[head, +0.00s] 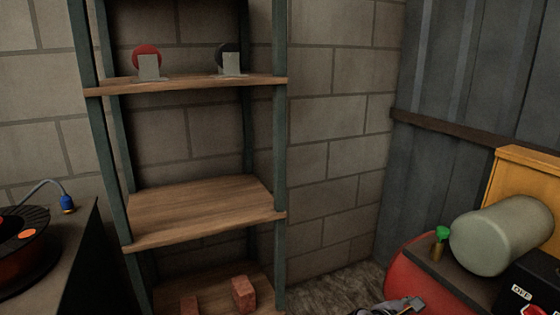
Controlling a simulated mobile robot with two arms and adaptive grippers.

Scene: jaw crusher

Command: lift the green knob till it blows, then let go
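The green knob (442,232) sits on top of a short brass stem (437,249) at the left end of the red air tank (413,268), at the lower right of the head view. A gripper, which I take to be my right one (414,304), shows only in part at the bottom edge. It is below and to the left of the knob, apart from it. Its fingers are partly cut off by the frame, so I cannot tell if they are open. My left gripper is not in view.
A black box marked OFF (520,290) is at the lower right. A shelf rack (190,205) fills the middle left; a dark bench (75,250) is at far left.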

